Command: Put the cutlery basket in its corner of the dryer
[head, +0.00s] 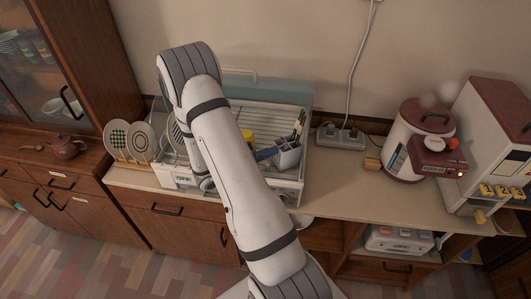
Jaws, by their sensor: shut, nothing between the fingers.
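The dish dryer (299,187) is a white open rack on the counter, with a pale blue-green lid raised at its back. A small pale grey basket (289,158), apparently the cutlery basket, is at the dryer's right front, inside its edge. Upright utensils with green and dark handles (300,122) show just behind and above it. I cannot tell whether the basket sits flat. My arm crosses in front of the dryer's left and middle.
Plates (116,134) stand in a wooden rack left of the dryer. A blue item and a yellow item (248,136) lie in the dryer. A power strip (340,136), a white-and-maroon cooker (405,140) and a larger appliance are to the right.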

